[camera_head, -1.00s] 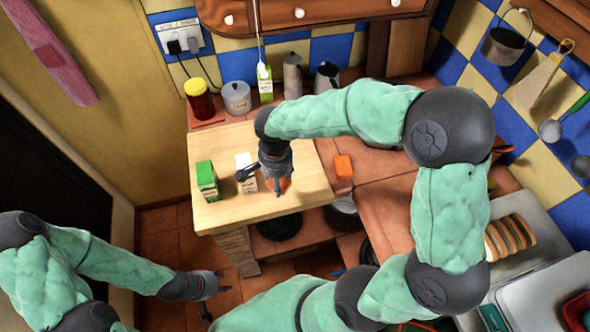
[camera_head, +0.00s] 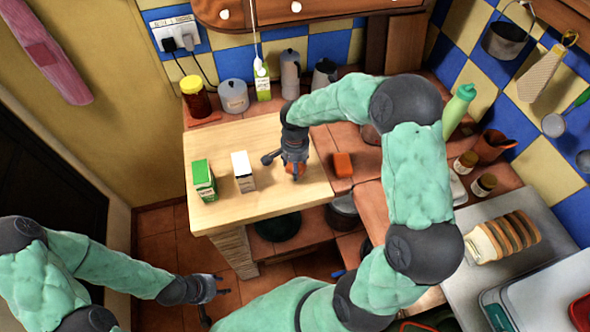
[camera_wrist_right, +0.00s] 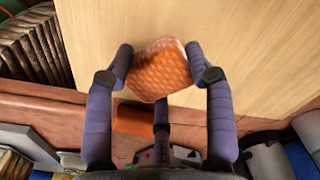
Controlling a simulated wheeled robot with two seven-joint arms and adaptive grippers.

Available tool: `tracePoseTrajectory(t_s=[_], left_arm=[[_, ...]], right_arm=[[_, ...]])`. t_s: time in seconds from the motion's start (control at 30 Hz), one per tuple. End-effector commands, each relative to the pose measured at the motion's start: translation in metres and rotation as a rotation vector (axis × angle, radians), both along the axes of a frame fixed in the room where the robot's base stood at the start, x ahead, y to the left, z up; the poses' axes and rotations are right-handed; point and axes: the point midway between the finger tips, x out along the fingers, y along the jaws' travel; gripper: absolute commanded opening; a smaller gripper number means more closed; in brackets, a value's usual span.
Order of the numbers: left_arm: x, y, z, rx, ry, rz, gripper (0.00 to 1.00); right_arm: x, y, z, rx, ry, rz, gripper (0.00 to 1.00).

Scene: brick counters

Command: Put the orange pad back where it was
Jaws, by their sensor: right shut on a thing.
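My right gripper (camera_head: 294,170) is over the right part of the pale wooden board (camera_head: 225,145). It is shut on the orange pad (camera_wrist_right: 160,70), whose quilted face shows between the fingers in the right wrist view. In the head view only a bit of the pad (camera_head: 291,168) shows under the fingers. I cannot tell whether it touches the board. A second orange block (camera_head: 343,164) lies on the brick counter just right of the board. My left gripper (camera_head: 215,302) is open and empty, low in front of the counter.
A green carton (camera_head: 203,180) and a white carton (camera_head: 243,171) stand on the board, left of my right gripper. A red jar (camera_head: 196,103), a grey pot (camera_head: 234,97) and other containers line the back. Sliced bread (camera_head: 505,237) is at the right.

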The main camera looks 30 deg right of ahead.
Motion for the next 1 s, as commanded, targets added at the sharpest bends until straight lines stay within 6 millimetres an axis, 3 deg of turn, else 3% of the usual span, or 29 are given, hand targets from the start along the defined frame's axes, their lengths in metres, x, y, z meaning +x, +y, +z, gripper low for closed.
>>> tracePoseTrajectory(t_s=[0.1,0.5,0.53,0.6,1.0], left_arm=[[0.000,0.000,-0.005,0.000,0.000,0.000,0.40],[0.000,0.000,-0.008,0.000,0.000,0.000,0.40],[0.000,0.000,-0.008,0.000,0.000,0.000,0.40],[0.000,0.000,-0.007,0.000,0.000,0.000,0.40],[0.000,0.000,-0.005,0.000,0.000,0.000,0.40]], right_arm=[[-0.001,0.000,-0.019,0.001,0.004,0.001,0.24],[-0.001,0.000,-0.023,0.000,0.001,0.000,0.24],[-0.001,0.001,-0.024,0.000,0.001,0.001,0.57],[-0.001,0.001,-0.023,0.000,0.001,0.001,0.77],[-0.001,0.001,-0.021,0.000,0.001,0.000,0.78]])
